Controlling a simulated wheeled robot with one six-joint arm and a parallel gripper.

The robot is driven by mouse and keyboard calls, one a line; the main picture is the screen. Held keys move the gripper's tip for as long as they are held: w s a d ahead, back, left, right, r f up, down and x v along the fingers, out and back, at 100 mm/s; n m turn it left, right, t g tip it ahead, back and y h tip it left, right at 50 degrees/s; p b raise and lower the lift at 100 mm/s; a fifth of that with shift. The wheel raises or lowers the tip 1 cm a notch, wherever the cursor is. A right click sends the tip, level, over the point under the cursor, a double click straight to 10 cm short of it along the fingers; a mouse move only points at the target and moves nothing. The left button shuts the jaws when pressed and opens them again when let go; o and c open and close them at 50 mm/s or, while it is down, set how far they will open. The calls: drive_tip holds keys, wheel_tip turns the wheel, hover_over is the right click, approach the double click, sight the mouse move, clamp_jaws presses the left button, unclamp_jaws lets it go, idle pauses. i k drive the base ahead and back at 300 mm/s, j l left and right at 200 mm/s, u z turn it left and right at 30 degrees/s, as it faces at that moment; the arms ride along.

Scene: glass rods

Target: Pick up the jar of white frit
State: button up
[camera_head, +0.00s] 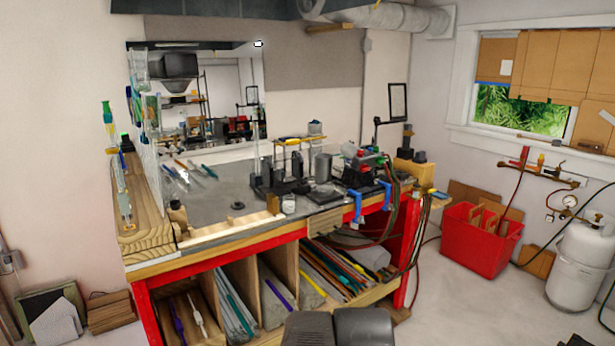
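A small whitish jar (289,204) stands near the front edge of the workbench (230,244), right of the wooden strip. It looks like the jar of white frit, but it is too small here to read any label. It appears upright, with nothing touching it from above. My gripper is not in view.
A wooden strip (232,228) lies left of the jar. A torch (362,172) with hoses and blue clamps (358,206) crowd the bench's right side. A dark, two-part shape (350,328) fills the bottom middle. A red bin (482,240) stands right; floor between is clear.

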sight(289, 204)
drive_tip(key=j, duration=0.15)
drive_tip(key=k, duration=0.2)
drive_tip(key=i+j, duration=0.1)
drive_tip(key=i, duration=0.55)
drive_tip(key=i+j, duration=0.1)
drive_tip(key=i, duration=0.6)
drive_tip(key=i+j+z, duration=0.1)
drive_tip(key=i, duration=0.55)
